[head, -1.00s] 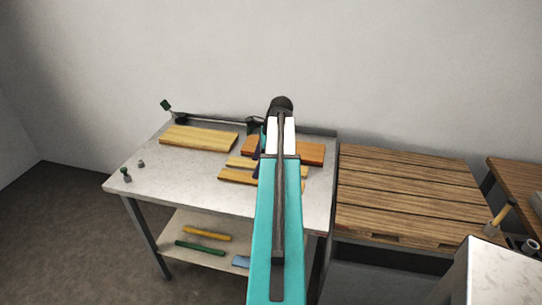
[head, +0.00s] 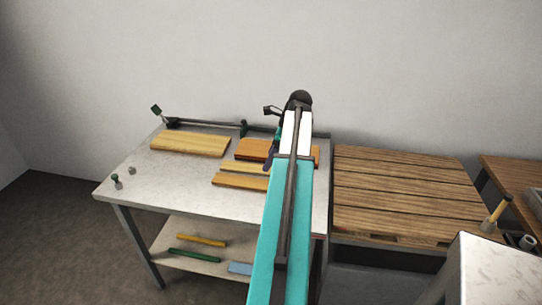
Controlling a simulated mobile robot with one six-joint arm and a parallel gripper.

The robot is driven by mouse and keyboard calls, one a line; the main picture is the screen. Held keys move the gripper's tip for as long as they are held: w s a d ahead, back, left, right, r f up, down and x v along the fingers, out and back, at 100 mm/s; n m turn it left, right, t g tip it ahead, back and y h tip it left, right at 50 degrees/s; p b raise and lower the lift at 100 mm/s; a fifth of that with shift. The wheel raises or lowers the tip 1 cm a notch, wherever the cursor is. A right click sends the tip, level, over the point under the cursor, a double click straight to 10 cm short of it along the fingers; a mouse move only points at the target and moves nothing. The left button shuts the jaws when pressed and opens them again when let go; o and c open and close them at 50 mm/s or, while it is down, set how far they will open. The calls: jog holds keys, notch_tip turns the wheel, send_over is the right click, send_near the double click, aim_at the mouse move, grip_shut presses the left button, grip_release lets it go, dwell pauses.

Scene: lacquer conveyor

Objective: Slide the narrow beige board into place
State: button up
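A narrow beige board (head: 242,167) lies on the grey workbench (head: 150,178), between an orange-brown board (head: 252,149) behind it and a light orange board (head: 235,180) in front. My teal and white arm hides its right part. My gripper is not clearly visible; a dark blue part (head: 268,160) beside the arm, over the boards, may belong to it. Whether it is open or touches a board cannot be told.
A wider yellowish board (head: 190,144) lies at the bench's back left. A long bar clamp (head: 210,125) runs along the back edge. Small knobs (head: 116,181) stand at the left. A slatted wooden table (head: 400,190) adjoins on the right. The bench's front left is clear.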

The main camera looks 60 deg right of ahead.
aim_at(256, 183)
jog(key=shift+p+x, duration=1.65)
jog(key=shift+x, duration=4.95)
jog(key=c, duration=1.3)
jog(key=shift+s+d+p, duration=0.4)
jog(key=shift+s+d, duration=0.4)
jog(key=shift+s, duration=1.7)
jog(key=shift+s+d+p, duration=0.45)
jog(key=shift+s+d, duration=0.35)
jog(key=shift+s, duration=1.75)
jog(key=shift+s+d+p, duration=0.4)
jog(key=shift+s+d, duration=0.35)
jog(key=shift+s, duration=1.75)
jog(key=shift+s, duration=0.15)
jog(key=shift+s+d+p, duration=0.35)
jog(key=shift+s+d, duration=0.45)
jog(key=shift+s, duration=1.7)
jog(key=shift+s+d+p, duration=0.35)
jog(key=shift+s+d, duration=0.45)
jog(key=shift+s, duration=1.7)
jog(key=shift+s+d+p, duration=0.35)
jog(key=shift+s+d, duration=0.45)
jog(key=shift+s, duration=1.7)
